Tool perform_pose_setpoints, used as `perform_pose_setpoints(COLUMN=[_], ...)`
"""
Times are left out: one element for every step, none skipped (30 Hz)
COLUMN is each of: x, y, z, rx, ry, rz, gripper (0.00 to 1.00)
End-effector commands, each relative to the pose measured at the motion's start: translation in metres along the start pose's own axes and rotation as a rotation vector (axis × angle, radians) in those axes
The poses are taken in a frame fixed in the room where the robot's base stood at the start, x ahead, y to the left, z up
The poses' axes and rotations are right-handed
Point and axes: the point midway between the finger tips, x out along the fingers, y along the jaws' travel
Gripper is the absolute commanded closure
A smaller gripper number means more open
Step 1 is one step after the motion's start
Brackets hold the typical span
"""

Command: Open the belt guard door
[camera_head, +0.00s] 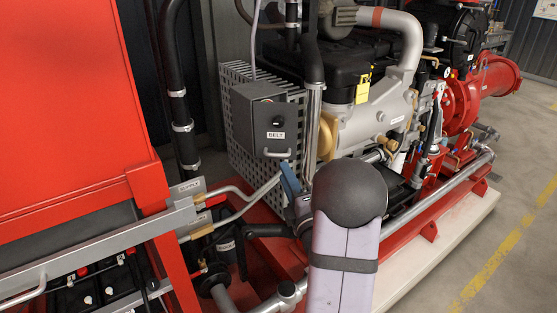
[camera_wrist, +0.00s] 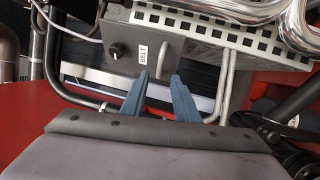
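The belt guard door (camera_head: 287,117) is the dark grey front of a box on the grey slotted guard, with a black knob and a white BELT label. Its bar handle (camera_head: 278,154) is below the label. In the wrist view the door (camera_wrist: 190,55) appears turned sideways, with the handle (camera_wrist: 162,58) beside the label. The door looks shut. My gripper (camera_head: 284,168) is just below the handle in the head view. In the wrist view its two blue fingers (camera_wrist: 161,78) are apart, with the handle just beyond the gap between their tips. Contact is not visible.
A red cabinet (camera_head: 70,100) fills the left side. Grey bent pipes (camera_head: 235,200) run below the slotted guard (camera_head: 240,145). The engine (camera_head: 365,115) with a yellow tag stands to the right. Bright metal pipes (camera_wrist: 235,10) lie close at the wrist view's top.

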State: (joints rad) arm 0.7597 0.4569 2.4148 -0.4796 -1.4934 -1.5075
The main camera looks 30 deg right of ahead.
Motion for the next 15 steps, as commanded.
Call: perform_pose_setpoints(x=[0.001,0.002,0.003,0.005,0.007,0.011,0.014,0.017,0.022,0.026,0.030,0.036,0.040,0.043,0.049], y=[0.000,0.000,0.001,0.001,0.001,0.001,0.002,0.002,0.002,0.002,0.002,0.003,0.002,0.002,0.002], z=[0.000,0.000,0.000,0.000,0.000,0.000,0.000,0.000,0.000,0.000,0.000,0.000,0.000,0.000,0.000], rx=[0.000,0.000,0.000,-0.001,-0.001,-0.001,-0.001,-0.001,-0.001,-0.001,-0.002,-0.002,-0.002,-0.002,-0.002], ry=[0.000,0.000,0.000,0.001,0.001,0.001,0.001,0.000,0.000,0.001,0.001,0.001,0.000,0.000,0.000], rz=[0.000,0.000,0.000,0.000,0.001,0.001,0.001,0.001,0.000,0.000,0.001,0.002,0.001,0.000,0.001], gripper=[0.72,0.72,0.72,0.72,0.72,0.72,0.72,0.72,0.72,0.72,0.72,0.72,0.72,0.72,0.72])
